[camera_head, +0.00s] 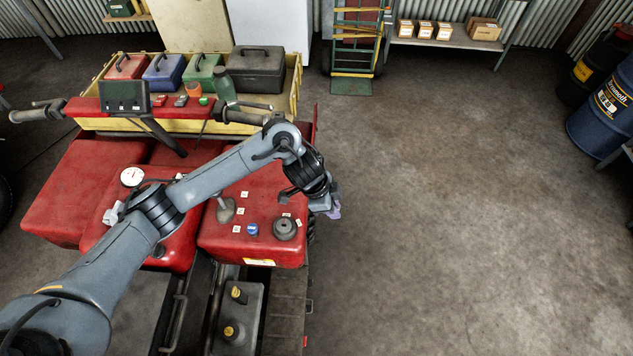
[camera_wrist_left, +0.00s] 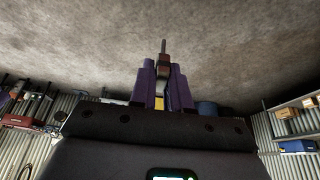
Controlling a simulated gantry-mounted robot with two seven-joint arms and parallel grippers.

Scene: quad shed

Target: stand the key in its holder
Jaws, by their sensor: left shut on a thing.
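My left gripper (camera_head: 333,208) hangs past the right edge of the red rack box, out over the floor. In the left wrist view its purple fingers (camera_wrist_left: 163,88) are shut on the key (camera_wrist_left: 163,66), which has a dark reddish-brown head. The key's thin metal shaft points away from the fingers. In the head view the key cannot be made out. A dark grey round piece with a central hole (camera_head: 286,229) sits on the red box, left of and below the gripper; I cannot tell if it is the holder. My right gripper is not in view.
On the red box (camera_head: 262,196) stand a blue cap (camera_head: 252,230), a grey knob (camera_head: 226,210) and small white labels. A yellow tray (camera_head: 292,82) with several toolboxes and a green bottle (camera_head: 223,85) lies behind. The concrete floor at right is clear.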

